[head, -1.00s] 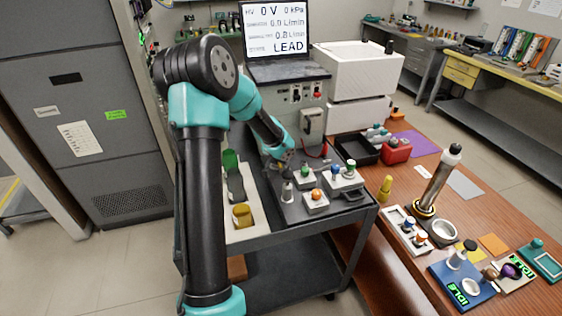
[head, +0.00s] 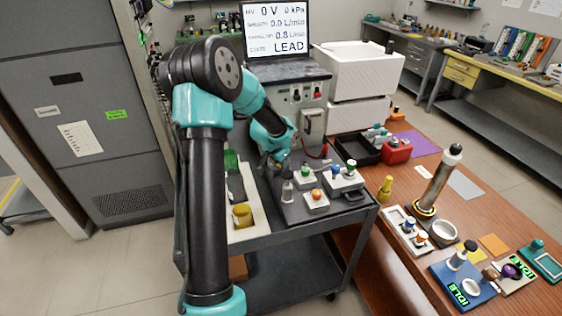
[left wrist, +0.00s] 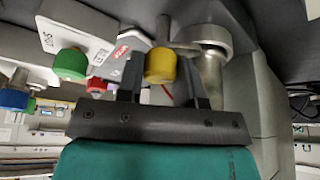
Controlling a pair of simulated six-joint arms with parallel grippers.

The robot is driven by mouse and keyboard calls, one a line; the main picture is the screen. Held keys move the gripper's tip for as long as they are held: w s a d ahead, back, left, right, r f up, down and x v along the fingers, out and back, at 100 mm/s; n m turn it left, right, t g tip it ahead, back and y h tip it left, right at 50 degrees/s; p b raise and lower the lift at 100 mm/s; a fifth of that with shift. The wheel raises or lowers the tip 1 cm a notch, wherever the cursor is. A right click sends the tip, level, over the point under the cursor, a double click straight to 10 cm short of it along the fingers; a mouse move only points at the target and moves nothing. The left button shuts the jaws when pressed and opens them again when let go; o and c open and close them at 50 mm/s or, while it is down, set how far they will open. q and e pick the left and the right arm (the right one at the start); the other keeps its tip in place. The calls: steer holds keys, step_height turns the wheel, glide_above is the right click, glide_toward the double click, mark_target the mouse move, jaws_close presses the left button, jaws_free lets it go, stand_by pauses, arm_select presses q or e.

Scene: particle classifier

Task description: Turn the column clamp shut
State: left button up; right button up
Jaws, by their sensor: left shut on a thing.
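The column clamp's handle shows in the left wrist view as a yellow knob (left wrist: 160,66) on a grey stem. The stem joins a grey metal fitting on a pale column (left wrist: 211,75) just to the right. My left gripper (left wrist: 161,84) has one finger on each side of the yellow knob and is shut on it. In the head view my left gripper (head: 273,160) is low over the cart top, in front of the instrument; my wrist hides most of the clamp there. My right gripper is not in view.
Panel knobs stand close by on the cart: a green one (left wrist: 70,64), a blue one (left wrist: 15,98) and an orange one (head: 316,194). A yellow-topped cylinder (head: 241,213) stands on the cart's left tray. The instrument screen (head: 276,28) reads LEAD.

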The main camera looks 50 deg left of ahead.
arm_select(q)
steer(key=shift+a+r, duration=0.1)
steer(key=o, duration=0.9)
steer(key=v, duration=1.7)
steer(key=shift+s+r, duration=0.1)
steer(key=shift+s, duration=0.1)
